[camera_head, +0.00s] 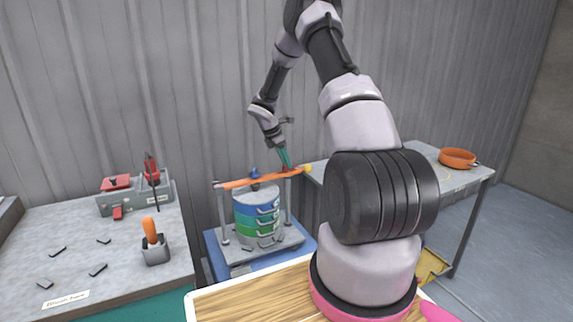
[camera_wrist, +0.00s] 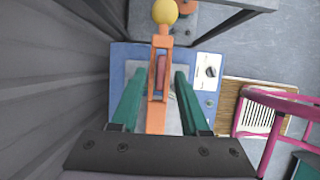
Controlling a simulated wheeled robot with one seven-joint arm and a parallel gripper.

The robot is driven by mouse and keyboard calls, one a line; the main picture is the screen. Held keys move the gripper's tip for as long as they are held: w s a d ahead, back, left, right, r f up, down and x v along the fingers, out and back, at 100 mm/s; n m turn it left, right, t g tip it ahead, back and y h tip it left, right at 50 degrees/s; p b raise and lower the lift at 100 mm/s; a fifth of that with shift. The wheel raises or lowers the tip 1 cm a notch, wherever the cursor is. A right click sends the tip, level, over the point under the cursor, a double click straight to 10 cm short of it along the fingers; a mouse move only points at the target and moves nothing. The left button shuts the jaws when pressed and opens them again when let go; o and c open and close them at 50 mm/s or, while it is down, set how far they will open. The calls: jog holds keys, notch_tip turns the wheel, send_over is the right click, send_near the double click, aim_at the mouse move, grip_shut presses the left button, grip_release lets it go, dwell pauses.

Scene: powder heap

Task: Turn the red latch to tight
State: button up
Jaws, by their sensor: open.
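The red latch (camera_wrist: 162,72) shows in the wrist view, within the slot of an orange clamp bar (camera_wrist: 155,118) that ends in a yellow knob (camera_wrist: 165,12). In the head view the orange bar (camera_head: 240,183) crosses above a sieve stack (camera_head: 257,216) with blue and green rings, and the yellow knob (camera_head: 307,168) is at its right end. My gripper (camera_head: 286,163) has green fingers and is over the bar's right part, close to the latch. In the wrist view my gripper (camera_wrist: 160,88) is open, one finger on each side of the bar and latch. Contact cannot be told.
The left bench (camera_head: 110,240) holds a grey device (camera_head: 135,195) with red parts, an orange-handled tool in a grey cup (camera_head: 155,250) and several dark pieces. An orange round pan (camera_head: 457,158) stands on the right table (camera_head: 425,180). A corrugated wall is close behind the stack.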

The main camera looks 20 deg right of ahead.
jog(key=shift+x, duration=0.75)
grip_shut()
